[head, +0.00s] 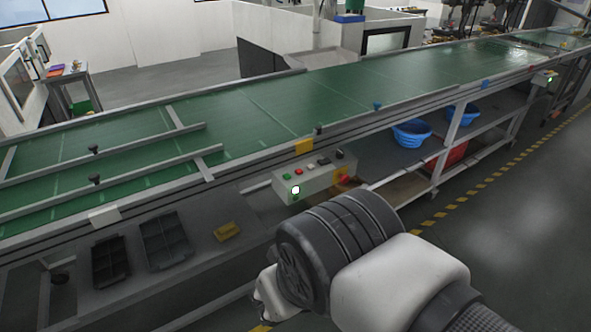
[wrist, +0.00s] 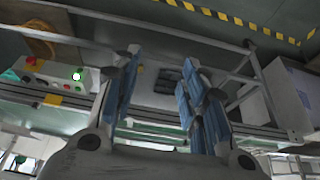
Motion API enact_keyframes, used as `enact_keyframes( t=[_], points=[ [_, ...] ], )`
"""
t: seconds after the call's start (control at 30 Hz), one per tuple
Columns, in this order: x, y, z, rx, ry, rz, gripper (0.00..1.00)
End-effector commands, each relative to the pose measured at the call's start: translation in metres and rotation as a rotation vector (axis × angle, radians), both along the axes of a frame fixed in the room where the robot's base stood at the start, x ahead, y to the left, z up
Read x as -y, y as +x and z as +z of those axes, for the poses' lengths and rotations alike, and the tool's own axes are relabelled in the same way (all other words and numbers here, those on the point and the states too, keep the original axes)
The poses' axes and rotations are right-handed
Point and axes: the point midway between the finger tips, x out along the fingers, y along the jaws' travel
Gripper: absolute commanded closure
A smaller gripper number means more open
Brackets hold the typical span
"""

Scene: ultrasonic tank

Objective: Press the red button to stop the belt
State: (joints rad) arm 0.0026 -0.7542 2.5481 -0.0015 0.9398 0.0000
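The grey control box (head: 318,183) is mounted on the near side of the conveyor belt (head: 255,105). Its top carries a small red button (head: 298,171) between a green button and dark ones. A larger red button (head: 343,177) is on its front right, and a green light glows on its front left. In the wrist view the box (wrist: 52,87) is at the left, with a red button (wrist: 31,61). My gripper (wrist: 162,60) is open and empty, its fingers spread, apart from the box. In the head view my arm hides the gripper.
Two dark trays (head: 165,240) and a yellow block (head: 227,231) lie on the ledge below the belt at the left. Blue baskets (head: 411,133) and a red one (head: 447,154) sit under the belt at the right. The floor there is clear, with a yellow-black stripe.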

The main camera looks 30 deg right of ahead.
Motion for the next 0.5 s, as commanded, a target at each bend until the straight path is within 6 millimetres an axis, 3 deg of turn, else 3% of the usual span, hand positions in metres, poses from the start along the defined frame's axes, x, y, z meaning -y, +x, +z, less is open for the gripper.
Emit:
enact_keyframes(
  t=[0.5],
  points=[
    [0.0000,0.0000,0.0000,0.000,0.000,0.000,0.96]
  ],
)
